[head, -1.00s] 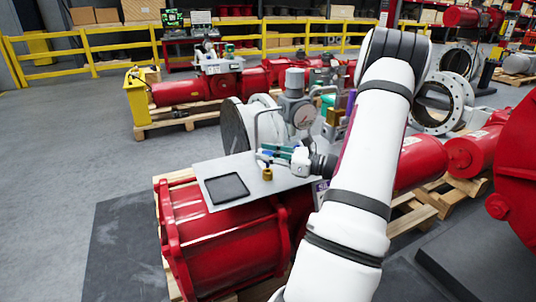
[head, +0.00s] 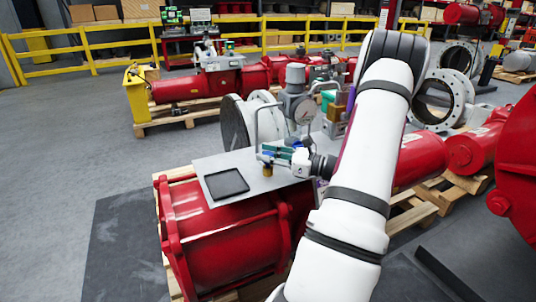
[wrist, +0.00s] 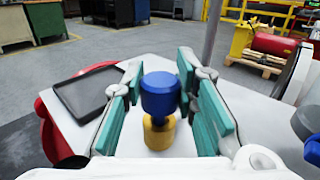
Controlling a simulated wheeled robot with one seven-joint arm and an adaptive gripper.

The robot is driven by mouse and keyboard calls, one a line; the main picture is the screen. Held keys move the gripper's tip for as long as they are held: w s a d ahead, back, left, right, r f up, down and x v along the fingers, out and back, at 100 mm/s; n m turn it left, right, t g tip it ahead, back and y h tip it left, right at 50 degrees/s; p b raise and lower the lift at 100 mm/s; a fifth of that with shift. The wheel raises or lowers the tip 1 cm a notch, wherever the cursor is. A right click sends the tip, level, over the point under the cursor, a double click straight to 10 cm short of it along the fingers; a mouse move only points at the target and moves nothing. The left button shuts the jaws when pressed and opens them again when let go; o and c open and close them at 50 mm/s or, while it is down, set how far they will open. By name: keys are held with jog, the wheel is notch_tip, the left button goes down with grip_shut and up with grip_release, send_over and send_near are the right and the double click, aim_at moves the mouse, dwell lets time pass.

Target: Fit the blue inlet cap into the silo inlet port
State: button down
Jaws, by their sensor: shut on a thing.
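The blue inlet cap (wrist: 160,94) is a short dark-blue cylinder between the teal pads of my gripper (wrist: 160,78). My gripper is shut on it. Directly below the cap in the wrist view is a yellow brass fitting (wrist: 159,134) on the grey plate. Whether the cap touches or sits in the fitting cannot be told. In the head view my gripper (head: 275,155) is low over the plate, with the brass fitting (head: 267,170) just under its tips. The cap is mostly hidden there by the fingers.
A black tray (head: 227,184) lies on the grey plate (head: 205,167), left of the gripper. A gauge assembly (head: 300,105) stands behind the gripper, with coloured blocks to its right. A red cylinder (head: 225,245) lies under the plate. Another blue part (wrist: 312,152) shows at the wrist view's right edge.

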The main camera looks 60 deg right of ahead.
jog(key=shift+f+b, duration=0.35)
jog(key=shift+f, duration=0.4)
jog(key=c, duration=1.2)
grip_release()
jog(key=shift+s, duration=0.1)
jog(key=s+d, duration=0.2)
jog(key=s, duration=0.9)
jog(key=shift+s, duration=0.35)
jog(key=shift+d, duration=0.1)
